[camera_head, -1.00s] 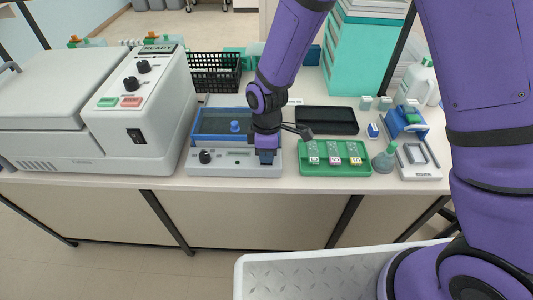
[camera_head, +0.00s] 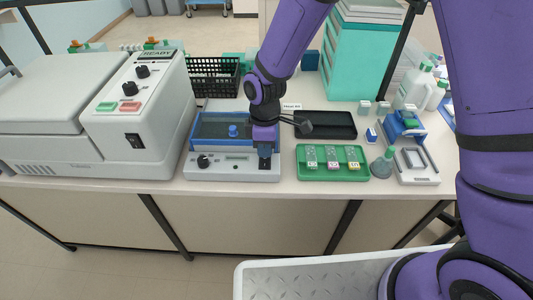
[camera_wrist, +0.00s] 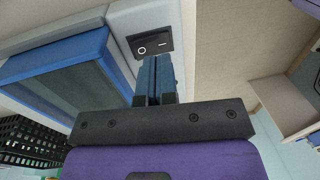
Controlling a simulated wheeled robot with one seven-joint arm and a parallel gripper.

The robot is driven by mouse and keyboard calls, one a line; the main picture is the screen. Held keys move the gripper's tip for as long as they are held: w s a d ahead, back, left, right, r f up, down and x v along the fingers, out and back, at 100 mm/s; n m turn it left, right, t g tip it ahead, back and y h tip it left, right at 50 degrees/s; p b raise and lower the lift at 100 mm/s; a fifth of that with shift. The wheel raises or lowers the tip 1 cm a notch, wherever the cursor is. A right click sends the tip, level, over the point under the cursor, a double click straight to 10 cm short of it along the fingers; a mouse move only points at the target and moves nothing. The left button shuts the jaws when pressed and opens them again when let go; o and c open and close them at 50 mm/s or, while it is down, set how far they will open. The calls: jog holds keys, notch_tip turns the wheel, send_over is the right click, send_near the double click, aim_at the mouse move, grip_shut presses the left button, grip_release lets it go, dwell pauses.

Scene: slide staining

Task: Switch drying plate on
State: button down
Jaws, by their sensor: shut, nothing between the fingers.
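The drying plate (camera_head: 212,173) is a low white unit with a blue-framed dark top, a black knob and a small display on its front. It stands between the large grey machine and the green slide tray. Its black rocker switch, marked O and I, shows in the wrist view (camera_wrist: 150,43); I cannot tell which side is pressed. My gripper (camera_head: 265,163) is at the unit's front right corner, in front of the switch in the head view. In the wrist view its blue fingers (camera_wrist: 154,60) are shut and empty, with tips close to the switch. Contact is unclear.
A green tray (camera_head: 362,176) with several slides lies to the right, with a black tray (camera_head: 345,118) behind it. A grey machine (camera_head: 158,110) reading READY is at left. A black basket (camera_head: 213,80) stands behind. A flask (camera_head: 382,166) is near the green tray.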

aim_at(265, 166)
notch_tip(265, 166, up, 12)
jog(key=s, duration=0.1)
jog(key=shift+s+f, duration=0.2)
jog(key=shift+f, duration=0.05)
dwell(0.4)
jog(key=s+d+r+m+t, duration=0.35)
jog(key=d+r+m, duration=0.45)
jog(key=d+r, duration=0.85)
jog(key=s+d+r+m+t, duration=0.1)
jog(key=s+d+r+m, duration=0.1)
jog(key=s+d+m, duration=0.2)
jog(key=s+d+r+m+t, duration=0.2)
jog(key=s+d+m, duration=0.3)
jog(key=s+d, duration=0.3)
jog(key=shift+s+r, duration=0.5)
jog(key=shift+s, duration=0.4)
